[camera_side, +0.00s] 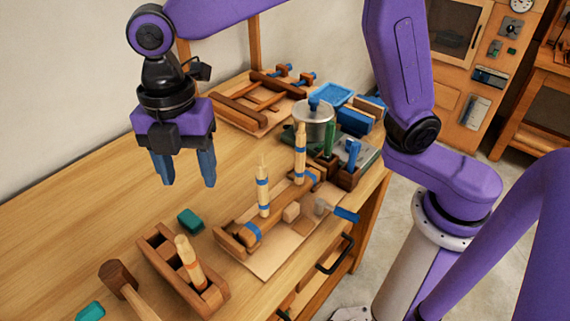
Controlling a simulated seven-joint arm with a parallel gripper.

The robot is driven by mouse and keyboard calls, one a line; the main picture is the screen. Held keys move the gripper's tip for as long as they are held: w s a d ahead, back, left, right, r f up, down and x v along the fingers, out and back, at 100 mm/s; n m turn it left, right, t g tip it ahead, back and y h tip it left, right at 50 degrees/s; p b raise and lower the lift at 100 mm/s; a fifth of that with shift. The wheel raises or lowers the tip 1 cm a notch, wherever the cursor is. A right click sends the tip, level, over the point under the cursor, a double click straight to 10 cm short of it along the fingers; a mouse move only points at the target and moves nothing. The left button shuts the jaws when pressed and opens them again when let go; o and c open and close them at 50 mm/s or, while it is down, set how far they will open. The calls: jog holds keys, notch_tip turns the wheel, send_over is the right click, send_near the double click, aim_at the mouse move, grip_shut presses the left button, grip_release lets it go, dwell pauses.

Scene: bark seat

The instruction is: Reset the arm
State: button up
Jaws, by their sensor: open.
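My gripper (189,183) hangs from my purple arm at the upper left of the view. Its two blue fingers point down and stand apart, with nothing between them. It is above the wooden workbench (70,225), clear of the objects on it. The nearest thing below it in the picture is a small teal block (190,220).
A wooden box (160,262) with an upright peg and a mallet (117,275) stand at the front left. A wooden fixture (237,236) with upright pegs sits mid-bench. A metal pot (314,122), a blue tray (333,94) and a wooden frame (245,112) are farther back. The left bench is bare.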

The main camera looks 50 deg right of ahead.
jog(key=s+d+f+m, duration=0.2)
jog(key=s+d+m, duration=0.4)
jog(key=s+d, duration=0.3)
jog(key=s+d+f+m, duration=0.3)
jog(key=s+d+m, duration=0.3)
jog(key=d, duration=1.2)
jog(key=shift+s+d+f+m+t, duration=0.15)
jog(key=shift+s+f+m+t, duration=0.15)
jog(key=shift+s, duration=1.15)
